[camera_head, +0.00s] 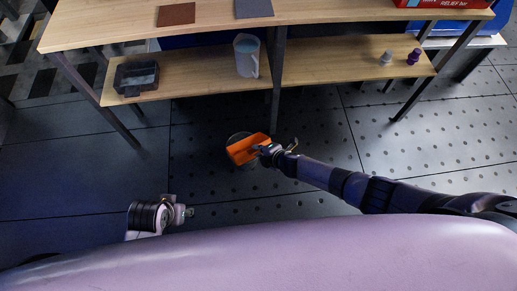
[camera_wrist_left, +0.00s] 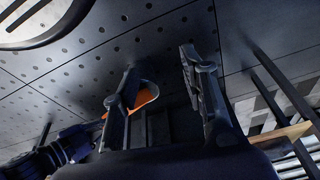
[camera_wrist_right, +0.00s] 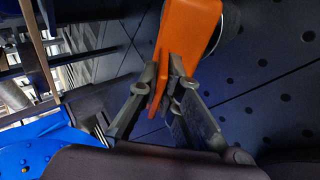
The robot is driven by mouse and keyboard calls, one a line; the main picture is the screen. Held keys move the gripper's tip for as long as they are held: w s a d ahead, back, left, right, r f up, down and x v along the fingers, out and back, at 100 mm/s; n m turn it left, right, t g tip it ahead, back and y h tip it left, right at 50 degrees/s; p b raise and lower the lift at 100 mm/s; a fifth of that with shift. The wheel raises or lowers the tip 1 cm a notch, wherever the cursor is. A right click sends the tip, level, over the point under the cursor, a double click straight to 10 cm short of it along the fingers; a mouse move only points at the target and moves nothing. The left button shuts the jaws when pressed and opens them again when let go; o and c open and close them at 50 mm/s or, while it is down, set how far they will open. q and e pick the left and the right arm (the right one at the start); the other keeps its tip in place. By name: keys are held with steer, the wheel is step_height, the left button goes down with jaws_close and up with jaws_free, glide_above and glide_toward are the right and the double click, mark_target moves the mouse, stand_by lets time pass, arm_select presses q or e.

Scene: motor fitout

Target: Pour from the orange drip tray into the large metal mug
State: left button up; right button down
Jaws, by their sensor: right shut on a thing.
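The orange drip tray (camera_head: 243,149) is in my right gripper (camera_head: 264,150), off the front of the low shelf. In the right wrist view, the fingers (camera_wrist_right: 168,80) are shut on the edge of the tray (camera_wrist_right: 187,30), which looks tilted. A large grey mug (camera_head: 247,60) with a side handle and a bluish inside stands upright on the low shelf, apart from the tray. My left gripper (camera_head: 188,212) is low at the left. Its fingers (camera_wrist_left: 160,65) are spread and empty in the left wrist view. The tray's inside and contents cannot be made out.
A dark round thing (camera_head: 236,137) is partly hidden behind the tray. A black bin (camera_head: 136,76) and two small bottles (camera_head: 387,57) (camera_head: 413,57) stand on the low shelf (camera_head: 325,62). A shelf leg (camera_head: 277,85) stands right of the mug. The floor in front is mostly clear.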

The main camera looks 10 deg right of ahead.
arm_select(q)
steer(key=shift+r, duration=0.1)
arm_select(e)
steer(key=shift+r, duration=0.1)
steer(key=shift+w+a+p, duration=0.1)
steer(key=shift+p, duration=0.25)
steer(key=shift+w+r+p, duration=0.1)
steer(key=shift+r+p, duration=0.05)
steer(key=shift+p, duration=0.25)
steer(key=shift+w+g, duration=0.1)
steer(key=shift+g, duration=0.2)
arm_select(q)
step_height(320, 180, down, 6)
steer(key=s, duration=0.1)
steer(key=shift+s+f, duration=0.15)
steer(key=shift+f, duration=0.1)
steer(key=shift+w+r, duration=0.2)
steer(key=shift+r, duration=0.1)
stand_by(0.8)
